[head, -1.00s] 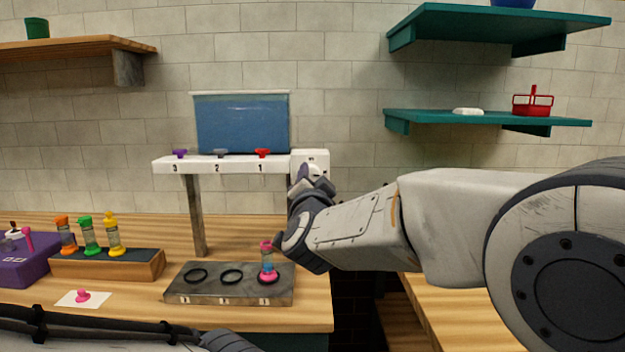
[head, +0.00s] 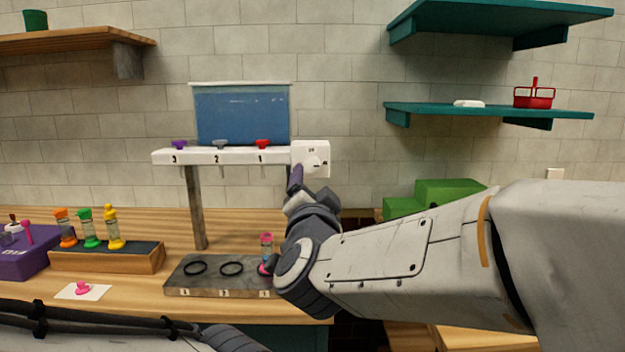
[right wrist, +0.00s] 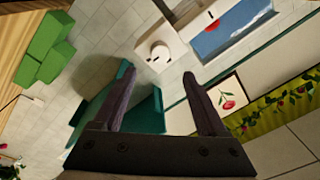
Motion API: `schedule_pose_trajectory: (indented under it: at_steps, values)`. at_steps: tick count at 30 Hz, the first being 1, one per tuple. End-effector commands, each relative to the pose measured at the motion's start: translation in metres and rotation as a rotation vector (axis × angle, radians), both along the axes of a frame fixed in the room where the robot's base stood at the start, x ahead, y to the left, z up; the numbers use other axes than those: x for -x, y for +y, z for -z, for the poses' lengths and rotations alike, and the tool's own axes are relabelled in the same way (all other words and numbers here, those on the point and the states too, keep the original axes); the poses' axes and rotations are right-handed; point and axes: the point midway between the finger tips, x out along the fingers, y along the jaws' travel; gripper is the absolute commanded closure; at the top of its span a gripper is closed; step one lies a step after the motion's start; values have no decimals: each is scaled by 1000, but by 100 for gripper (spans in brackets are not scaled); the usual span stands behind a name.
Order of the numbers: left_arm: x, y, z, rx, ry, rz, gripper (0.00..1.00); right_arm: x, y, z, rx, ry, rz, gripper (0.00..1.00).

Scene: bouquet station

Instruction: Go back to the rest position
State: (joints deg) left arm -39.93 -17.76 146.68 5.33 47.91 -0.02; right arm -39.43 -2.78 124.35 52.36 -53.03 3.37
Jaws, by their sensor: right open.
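My right gripper (head: 297,178) is just below and in front of a white box with a round dial (head: 311,160) at the right end of the numbered rail. In the right wrist view my gripper (right wrist: 158,78) is open, with nothing between its fingers. The white box with its dial (right wrist: 160,50) shows beyond the fingertips, apart from them. Part of my left arm crosses the bottom left of the head view; its fingers are out of view.
The rail (head: 228,156) carries purple, grey and red pieces. Below it, a grey stand (head: 205,271) with rings holds a pink-topped vial (head: 266,245), partly hidden by my right wrist. A wooden rack (head: 75,259) holds capped vials. Teal shelves (head: 480,110) and green blocks (head: 450,190) are right.

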Motion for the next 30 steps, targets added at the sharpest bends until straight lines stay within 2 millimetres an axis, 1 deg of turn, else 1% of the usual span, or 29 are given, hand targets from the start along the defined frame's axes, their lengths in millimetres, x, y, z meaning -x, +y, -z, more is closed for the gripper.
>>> schedule_pose_trajectory:
  at_steps: [1, 5, 15, 17, 19, 20, 22, 23, 24, 25, 26, 27, 30]
  values:
    - [0, 0, 1, 0, 0, 0, 50, 7, 1, 1, -1, 0, -3, 25]
    - [0, 0, 2, 0, 0, 0, 50, 16, 0, 1, -1, -1, -1, 25]
    - [0, 0, 1, 0, 0, 0, 50, 17, 0, 3, 3, 3, -1, 25]
    - [0, 0, 1, 0, 0, 0, 50, 14, -1, 8, 20, 15, -10, 25]
    - [0, 0, 2, 0, 0, 0, 50, 8, -3, 23, 68, 55, -36, 25]
    - [0, 0, 2, 0, 0, 0, 50, 5, -5, 33, 100, 82, -55, 25]
    - [0, 0, 2, 0, 0, 0, 50, -2, -12, 68, 198, 179, -110, 25]
    - [0, 0, 2, 0, 0, 0, 50, -4, -17, 88, 247, 235, -137, 25]
    - [0, 0, 2, 0, 0, 0, 50, -3, -26, 117, 313, 320, -175, 25]
    - [0, 0, 2, 0, 0, 0, 50, -1, -34, 138, 361, 384, -203, 25]
    - [0, 0, 1, 0, 0, 0, 50, 3, -43, 159, 403, 452, -229, 25]
    - [0, 0, 1, 0, 0, 0, 50, 11, -55, 186, 454, 541, -263, 25]
    - [0, 0, 1, 0, 0, 0, 50, 36, -82, 237, 545, 730, -328, 25]
